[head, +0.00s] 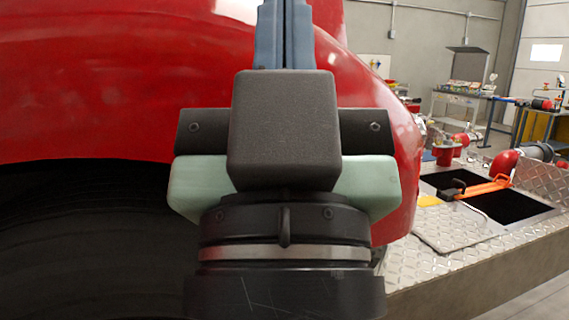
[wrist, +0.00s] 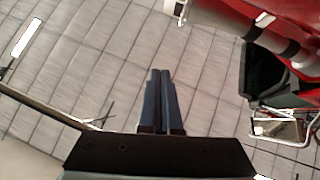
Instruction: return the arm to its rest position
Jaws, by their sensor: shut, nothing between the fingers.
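My gripper (wrist: 164,88) is in the middle of the wrist view, its two blue-grey fingers together with nothing between them. In the head view my gripper (head: 285,30) stands upright close to the camera, and the fingertips run out of the top of the picture. The dark wrist and pale green side parts are my own and hide part of what lies behind. A large red vehicle body (head: 120,80) fills the left and centre behind my gripper. I cannot tell whether the arm touches it.
A dark tyre (head: 80,240) is at lower left. A metal tread-plate bumper (head: 430,270) with open compartments, an orange-handled tool (head: 485,189) and red fittings (head: 503,162) lies right. A workbench (head: 463,105) stands farther back.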

